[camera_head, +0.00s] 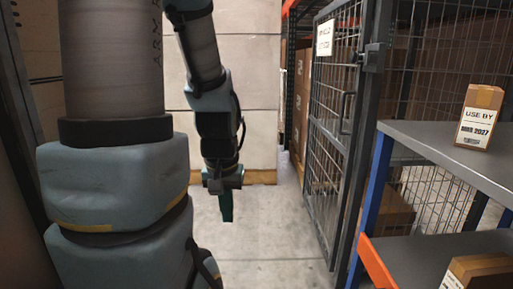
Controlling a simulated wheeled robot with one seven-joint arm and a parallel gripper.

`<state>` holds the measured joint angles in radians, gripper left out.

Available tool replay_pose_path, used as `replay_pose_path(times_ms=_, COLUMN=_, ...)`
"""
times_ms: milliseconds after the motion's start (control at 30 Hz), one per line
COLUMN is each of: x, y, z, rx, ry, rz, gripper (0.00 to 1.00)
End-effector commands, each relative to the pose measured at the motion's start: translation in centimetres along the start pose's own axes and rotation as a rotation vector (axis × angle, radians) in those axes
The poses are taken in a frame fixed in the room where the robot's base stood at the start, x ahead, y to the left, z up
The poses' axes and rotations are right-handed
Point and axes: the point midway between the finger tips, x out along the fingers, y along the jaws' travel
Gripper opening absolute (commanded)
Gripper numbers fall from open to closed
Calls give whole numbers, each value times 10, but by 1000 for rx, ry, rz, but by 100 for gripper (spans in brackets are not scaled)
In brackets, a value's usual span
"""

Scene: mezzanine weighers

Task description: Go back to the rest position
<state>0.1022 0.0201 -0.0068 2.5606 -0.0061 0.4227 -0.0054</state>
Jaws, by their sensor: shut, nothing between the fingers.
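My arm comes down from the top left of the head view, and its far part hangs in the middle. My gripper (225,207) points downward at its end, above the bare concrete floor. Its dark green fingers are together, with nothing seen between them. It touches nothing that I can see and is apart from the shelf and the mesh gate.
A metal mesh gate (328,140) with a sign stands right of my arm. A grey shelf (432,139) at right bears a small "USE BY" carton (479,117); another carton (480,272) is lower. Pale stacked blocks (255,90) stand behind. The floor (268,225) is clear.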

Motion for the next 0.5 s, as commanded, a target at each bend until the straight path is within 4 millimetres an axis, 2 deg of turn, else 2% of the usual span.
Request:
replay_pose_path(times_ms=33, x=-17, y=0, z=-2, rx=0, ry=0, rz=0, gripper=0)
replay_pose_path(times_ms=167, x=-43, y=0, z=-6, rx=1, ry=1, rz=0, gripper=0)
replay_pose_path(times_ms=267, x=-72, y=0, z=-10, rx=1, ry=1, rz=0, gripper=0)
replay_pose_path(times_ms=500, x=-150, y=1, z=-21, rx=1, ry=1, rz=0, gripper=0)
